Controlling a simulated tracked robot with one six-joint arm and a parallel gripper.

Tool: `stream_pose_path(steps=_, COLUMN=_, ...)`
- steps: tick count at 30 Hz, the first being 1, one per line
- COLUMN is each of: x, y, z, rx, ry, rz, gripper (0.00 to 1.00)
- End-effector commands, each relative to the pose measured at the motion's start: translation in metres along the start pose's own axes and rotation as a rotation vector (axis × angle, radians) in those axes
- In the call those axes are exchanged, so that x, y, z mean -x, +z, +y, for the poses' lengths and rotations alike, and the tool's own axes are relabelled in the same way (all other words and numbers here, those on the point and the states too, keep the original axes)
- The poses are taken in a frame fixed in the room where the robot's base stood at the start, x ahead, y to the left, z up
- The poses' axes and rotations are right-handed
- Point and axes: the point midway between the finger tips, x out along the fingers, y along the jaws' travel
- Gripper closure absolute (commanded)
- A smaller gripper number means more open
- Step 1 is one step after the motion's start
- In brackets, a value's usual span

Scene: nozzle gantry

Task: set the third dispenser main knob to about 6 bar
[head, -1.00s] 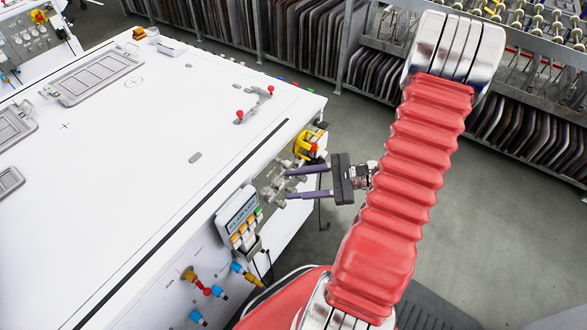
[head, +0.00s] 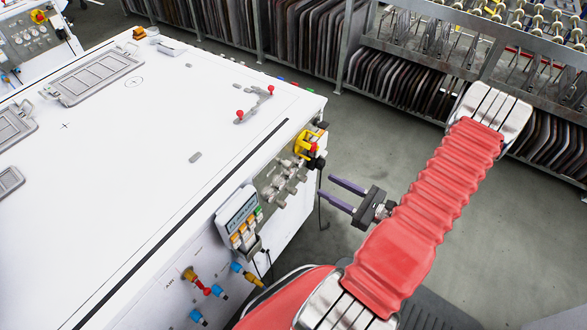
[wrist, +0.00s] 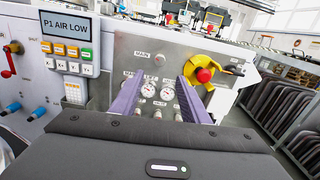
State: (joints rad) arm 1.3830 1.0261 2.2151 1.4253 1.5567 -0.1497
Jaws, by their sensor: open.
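A grey panel with several knobs and gauges (head: 283,183) sits on the near side wall of the white table, in the head view. In the wrist view, the panel (wrist: 124,48) carries a MAIN label at the top and white dial gauges (wrist: 148,91) lower down. I cannot tell which knob is the third dispenser's main knob, and the gauge readings are too small to read. My gripper (head: 326,186) is open and empty, its two purple fingers pointing at the panel with a gap before it. In the wrist view, the fingers (wrist: 160,82) frame the gauges and partly cover the panel.
A red button on a yellow mount (wrist: 204,75) is right of the fingers. A display reading P1 AIR LOW (wrist: 66,26) with coloured keys is on the left. Blue and yellow fittings (head: 219,291) stick out of the side wall.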

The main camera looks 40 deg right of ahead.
Motion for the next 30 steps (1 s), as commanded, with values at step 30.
stream_pose_path(steps=30, x=-0.092, y=0.0, z=0.001, rx=0.001, ry=0.004, rz=0.0, gripper=0.59)
